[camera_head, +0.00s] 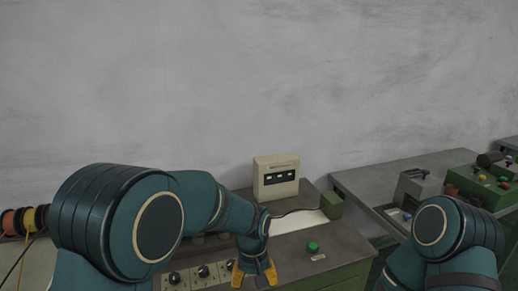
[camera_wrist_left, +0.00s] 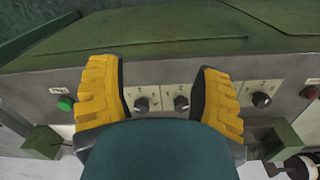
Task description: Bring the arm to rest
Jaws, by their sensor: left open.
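My left arm comes in from the left in the head view and bends down over the front of a machine. My left gripper (camera_head: 254,275) has yellow fingers, points downward and is open and empty. In the left wrist view the gripper (camera_wrist_left: 160,95) shows its two yellow fingers spread wide apart. Between them is the machine's panel with black knobs (camera_wrist_left: 181,103). I cannot tell whether a finger touches the panel. My right arm (camera_head: 445,240) shows at the lower right of the head view; its gripper is outside the picture.
A green button (camera_head: 313,247) is right of the left gripper. A second bench with green machines (camera_head: 483,185) is at the right. Spools (camera_head: 22,220) sit far left. The space above the machines is clear.

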